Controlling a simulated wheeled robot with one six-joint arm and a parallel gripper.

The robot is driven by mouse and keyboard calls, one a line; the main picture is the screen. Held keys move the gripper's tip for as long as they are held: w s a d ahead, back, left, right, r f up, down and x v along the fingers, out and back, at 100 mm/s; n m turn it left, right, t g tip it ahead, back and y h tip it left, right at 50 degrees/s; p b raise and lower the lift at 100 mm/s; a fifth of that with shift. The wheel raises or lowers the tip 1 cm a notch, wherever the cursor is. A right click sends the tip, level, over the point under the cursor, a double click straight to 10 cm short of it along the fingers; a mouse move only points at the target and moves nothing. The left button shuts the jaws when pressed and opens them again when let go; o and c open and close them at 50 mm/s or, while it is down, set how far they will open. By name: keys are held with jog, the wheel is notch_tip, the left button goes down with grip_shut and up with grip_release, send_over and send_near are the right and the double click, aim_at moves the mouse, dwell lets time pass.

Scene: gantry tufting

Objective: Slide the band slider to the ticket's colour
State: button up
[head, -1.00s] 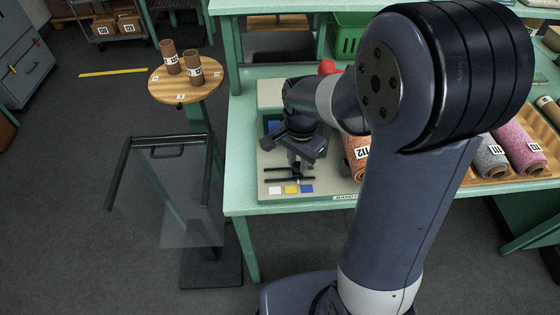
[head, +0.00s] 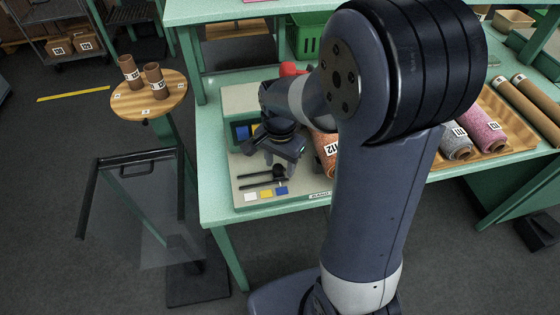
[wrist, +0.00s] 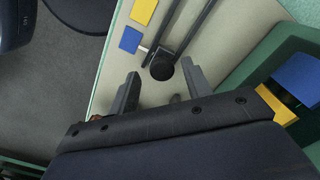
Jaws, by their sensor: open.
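The band slider's round black knob (wrist: 162,68) sits on two dark parallel rails (wrist: 182,30) on the pale panel. It is beside the blue patch (wrist: 130,40), at that end of the patch row. The yellow patch (wrist: 143,11) is further along. In the head view the white patch (head: 250,197), yellow patch (head: 266,194) and blue patch (head: 281,190) lie in front of the rails. My gripper (wrist: 160,72) is open, its fingers on either side of the knob in the wrist view; contact cannot be told. A blue panel (head: 242,132) shows on the station; I cannot make out a ticket.
Rolls, including an orange one (head: 325,155), a grey one (head: 456,143) and a pink one (head: 483,130), lie right of the station. A round wooden stand (head: 178,101) holds two brown tubes. A clear-panelled frame (head: 95,190) stands left of the bench.

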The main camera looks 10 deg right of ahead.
aim_at(280, 167)
notch_tip(280, 167, up, 11)
dwell(0.5)
jog(key=shift+f, duration=0.15)
notch_tip(280, 167, down, 11)
jog(key=shift+f, duration=0.1)
jog(key=a, duration=0.3)
jog(key=shift+a+r, duration=0.25)
jog(key=shift+w+a, duration=0.1)
jog(key=shift+a, duration=0.4)
